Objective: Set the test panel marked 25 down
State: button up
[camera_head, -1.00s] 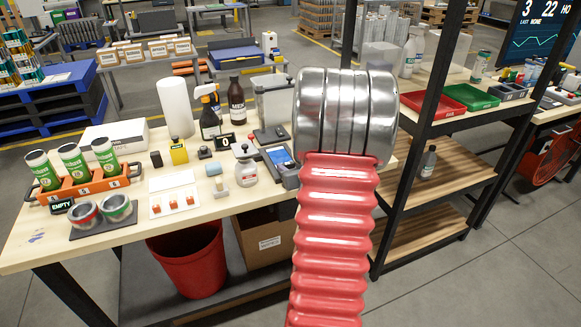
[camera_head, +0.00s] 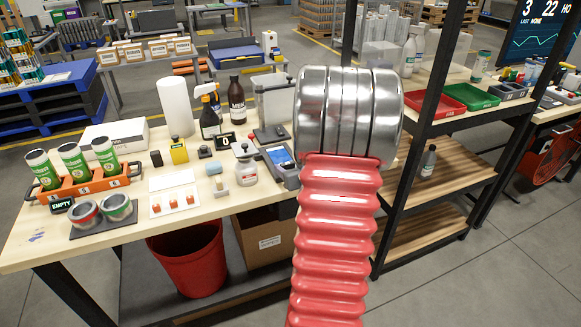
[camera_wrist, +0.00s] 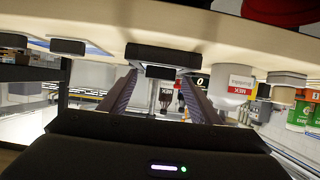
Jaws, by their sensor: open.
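I cannot pick out a panel marked 25 in either view. A flat white panel with several red pieces (camera_head: 174,202) lies on the workbench (camera_head: 120,232) in the head view, but I can read no number on it. In the wrist view, which is upside down, my gripper (camera_wrist: 158,82) is open. Its two dark fingers are apart, with no panel visible between them. A dark block (camera_wrist: 162,55) on the bench shows just beyond the fingertips. In the head view my arm hides the gripper.
A sign reading 0 (camera_head: 224,141), a dark bottle (camera_head: 237,101) and a spray bottle (camera_head: 210,112) stand on the bench. An orange rack (camera_head: 88,187) holds green cans at the left. A dark shelf with red (camera_head: 415,100) and green trays (camera_head: 470,96) stands right.

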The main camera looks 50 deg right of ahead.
jog(key=v, duration=1.1)
dwell(0.7)
jog(key=w+a+r+n+g, duration=0.1)
jog(key=w+a+r, duration=0.25)
jog(key=a, duration=0.55)
jog(key=w+a+r+n+g, duration=0.1)
jog(key=w+a+r+g, duration=0.2)
jog(key=a, duration=0.6)
jog(key=s+a+r+n+g+y, duration=0.1)
jog(key=s+a, duration=0.4)
jog(key=a, duration=0.8)
jog(key=s+a+r+n+y, duration=0.1)
jog(key=s+a+n+y, duration=0.2)
jog(key=a, duration=0.9)
jog(key=s+y, duration=0.3)
jog(key=shift+a+g, duration=0.35)
jog(key=shift+g, duration=0.05)
